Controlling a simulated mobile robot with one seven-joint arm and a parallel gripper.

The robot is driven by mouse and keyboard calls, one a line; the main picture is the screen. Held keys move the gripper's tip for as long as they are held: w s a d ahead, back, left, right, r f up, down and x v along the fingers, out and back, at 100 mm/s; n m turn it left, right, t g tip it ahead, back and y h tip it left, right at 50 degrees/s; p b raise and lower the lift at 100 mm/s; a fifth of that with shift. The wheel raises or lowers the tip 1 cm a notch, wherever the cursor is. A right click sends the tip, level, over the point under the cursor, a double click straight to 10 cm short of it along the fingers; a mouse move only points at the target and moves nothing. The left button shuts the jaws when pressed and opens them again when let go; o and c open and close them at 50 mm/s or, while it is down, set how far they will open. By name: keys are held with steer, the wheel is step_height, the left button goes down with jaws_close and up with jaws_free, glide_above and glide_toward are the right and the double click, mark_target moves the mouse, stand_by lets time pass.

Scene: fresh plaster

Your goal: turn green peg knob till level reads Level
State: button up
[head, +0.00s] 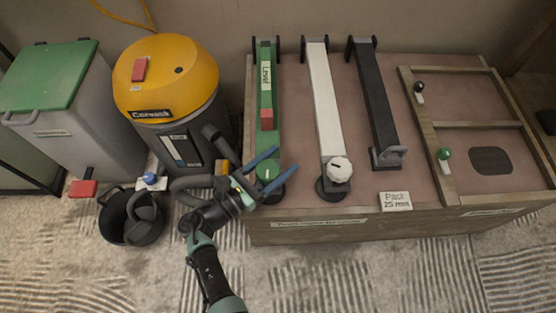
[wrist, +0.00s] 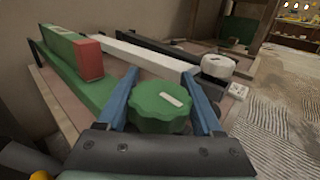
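The green bar (head: 267,100) lies along the left of the bench top, with a paper label reading "Level" (head: 266,76) and a red block (head: 267,119) on it. The scalloped green knob (wrist: 162,108) is at its near end, with a pale mark on top. My gripper (head: 277,166) is at this knob. In the wrist view its two blue fingers (wrist: 163,80) stand on either side of the knob, apart, with narrow gaps showing. I cannot tell whether either finger touches it. No separate level reading can be made out.
A wooden frame (head: 448,190) is farther right. A yellow-topped vacuum (head: 168,80), black bucket (head: 130,217) and green-lidded bin (head: 48,75) stand left.

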steer(key=o, duration=0.5)
steer(key=shift+c, duration=0.2)
steer(key=p+v, duration=0.2)
steer(key=v, duration=1.1)
steer(key=shift+d, duration=0.1)
